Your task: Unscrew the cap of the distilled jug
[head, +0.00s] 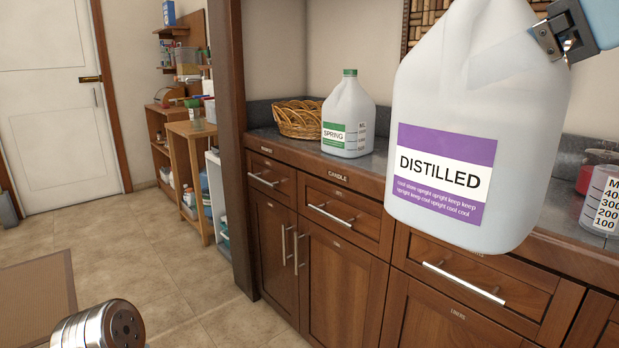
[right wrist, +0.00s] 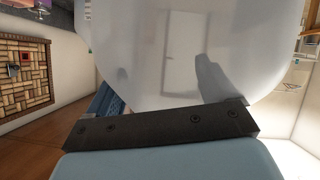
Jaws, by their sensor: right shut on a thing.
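The distilled jug (head: 480,110) is a translucent white jug with a purple and white label. It hangs in the air in front of the counter, large in the head view and slightly tilted. Its top and cap are cut off by the upper edge. My right gripper (head: 557,36) is shut on the jug near its upper right side, where the handle seems to be. In the right wrist view the jug's pale body (right wrist: 190,55) fills the middle, close to the gripper (right wrist: 160,127).
A green-capped spring jug (head: 348,118) and a wicker basket (head: 298,118) stand on the dark counter (head: 385,150). Drawers and cabinets are below. The tiled floor at left is open before a white door (head: 45,110).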

